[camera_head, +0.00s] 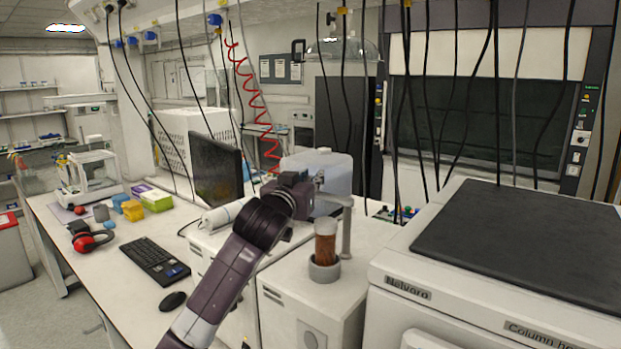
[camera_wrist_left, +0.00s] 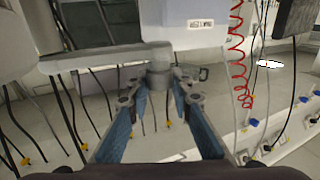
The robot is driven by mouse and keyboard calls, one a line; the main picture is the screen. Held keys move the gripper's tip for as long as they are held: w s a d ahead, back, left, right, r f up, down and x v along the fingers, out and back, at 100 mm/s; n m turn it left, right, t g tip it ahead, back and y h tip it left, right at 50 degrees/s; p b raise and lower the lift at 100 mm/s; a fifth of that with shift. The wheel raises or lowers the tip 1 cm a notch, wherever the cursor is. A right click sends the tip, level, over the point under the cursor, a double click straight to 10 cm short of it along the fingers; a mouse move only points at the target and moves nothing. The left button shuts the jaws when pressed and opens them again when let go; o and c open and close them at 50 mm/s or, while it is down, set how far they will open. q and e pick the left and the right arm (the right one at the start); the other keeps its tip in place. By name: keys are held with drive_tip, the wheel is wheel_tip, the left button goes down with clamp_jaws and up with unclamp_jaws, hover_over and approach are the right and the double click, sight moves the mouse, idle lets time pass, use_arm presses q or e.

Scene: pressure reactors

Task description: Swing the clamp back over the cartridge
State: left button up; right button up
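The cartridge (camera_head: 325,246) is a brown cylinder with a pale top, upright in a grey round holder (camera_head: 324,270) on a white unit. The clamp (camera_head: 336,199) is a grey arm on a thin upright post just right of the cartridge. Its bar shows above the cartridge's level; I cannot tell whether it lies directly over it. My left gripper (camera_head: 314,184) is at the clamp's bar, above and left of the cartridge. In the left wrist view its blue fingers (camera_wrist_left: 158,100) are apart, with the clamp's round end (camera_wrist_left: 159,72) just beyond the tips, in line with the gap. My right gripper is out of view.
A white cabinet with a dark lid (camera_head: 530,235) stands close on the right. A monitor (camera_head: 215,170), keyboard (camera_head: 155,261) and mouse (camera_head: 173,301) are on the bench at left. Black cables and a red coiled hose (camera_head: 250,90) hang behind the gripper.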

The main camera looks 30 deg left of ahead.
use_arm(q)
clamp_jaws()
drive_tip(key=shift+s+d+f+n+g+y, duration=0.15)
drive_tip(key=shift+s+n+g+y, duration=0.25)
drive_tip(key=shift+n+y, duration=0.35)
drive_tip(key=shift+s+d+r+n+g+y, duration=0.15)
drive_tip(key=shift+s+n+g+y, duration=0.3)
drive_tip(key=shift+y, duration=0.45)
drive_tip(key=shift+s+d+f+n+g+y, duration=0.15)
drive_tip(key=shift+s+n+g+y, duration=0.1)
drive_tip(key=shift+s+n+y, duration=0.5)
drive_tip(key=shift+s+d+n+g+y+b, duration=0.2)
drive_tip(key=shift+s+n+g+y+b, duration=0.2)
drive_tip(key=shift+n+g+y, duration=0.4)
drive_tip(key=shift+s+d+n+g+y+b, duration=0.2)
drive_tip(key=shift+s+n+g+y, duration=0.25)
drive_tip(key=shift+y, duration=0.55)
drive_tip(key=o, duration=0.8)
unclamp_jaws()
drive_tip(key=v, duration=1.2)
